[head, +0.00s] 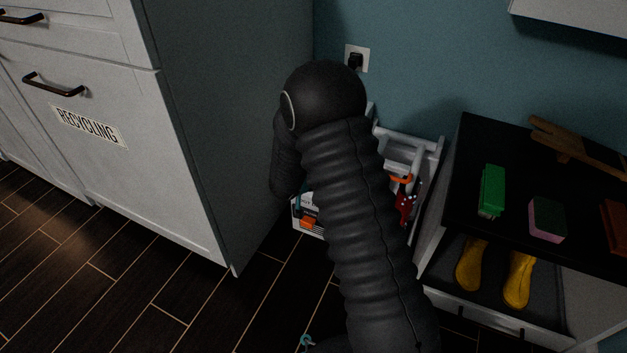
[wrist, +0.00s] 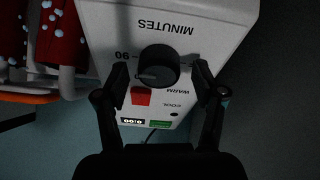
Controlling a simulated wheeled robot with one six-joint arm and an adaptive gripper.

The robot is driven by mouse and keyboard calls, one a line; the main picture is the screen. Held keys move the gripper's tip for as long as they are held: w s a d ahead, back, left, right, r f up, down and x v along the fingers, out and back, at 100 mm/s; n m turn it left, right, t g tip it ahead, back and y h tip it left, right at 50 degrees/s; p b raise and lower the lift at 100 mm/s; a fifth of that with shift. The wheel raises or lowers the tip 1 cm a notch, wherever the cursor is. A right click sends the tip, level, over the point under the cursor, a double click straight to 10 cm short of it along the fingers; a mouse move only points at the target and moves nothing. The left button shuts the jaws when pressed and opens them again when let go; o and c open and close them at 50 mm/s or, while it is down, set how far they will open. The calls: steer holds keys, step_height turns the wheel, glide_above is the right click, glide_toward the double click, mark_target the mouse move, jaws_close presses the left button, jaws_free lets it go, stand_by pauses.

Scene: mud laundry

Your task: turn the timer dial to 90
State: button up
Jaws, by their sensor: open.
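The timer dial (wrist: 159,62) is a round black knob on a white control panel (wrist: 215,18), which appears upside down in the wrist view. "MINUTES" is printed above the knob in the picture and "90" to its left. A faint grey mark shows low on the knob, but I cannot tell its exact setting. My gripper (wrist: 161,78) is open, with one finger on each side of the knob; I cannot tell whether they touch it. In the head view my arm hides the gripper and the dial.
A red button (wrist: 140,96), a green button (wrist: 160,124) and a display (wrist: 132,121) reading 0:00 sit near the fingers. Red spotted fabric (wrist: 62,35) hangs at left. A grey-white cabinet (head: 150,180) and a black-topped bench (head: 515,165) flank my arm.

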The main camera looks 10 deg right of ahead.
steer(key=shift+r, duration=0.1)
steer(key=v, duration=1.2)
steer(key=s+d+r+n+g+p, duration=0.1)
steer(key=s+d+r+n+g, duration=0.25)
steer(key=s, duration=0.45)
steer(key=s+d+r+n+g+p, duration=0.1)
steer(key=s+d+r+n+g, duration=0.2)
steer(key=s, duration=0.5)
steer(key=s+r+t+y+p, duration=0.1)
steer(key=s+r+y+p, duration=0.1)
steer(key=s+r, duration=0.3)
steer(key=s+r+m+t+y+p, duration=0.1)
steer(key=s+r, duration=0.5)
steer(key=r, duration=0.6)
steer(key=s+r+t+y+p, duration=0.2)
steer(key=s+r+p, duration=0.3)
steer(key=r, duration=0.3)
steer(key=shift+s+a+r+y+p, duration=0.25)
steer(key=shift+s+r+y+p, duration=0.1)
steer(key=shift+y, duration=0.15)
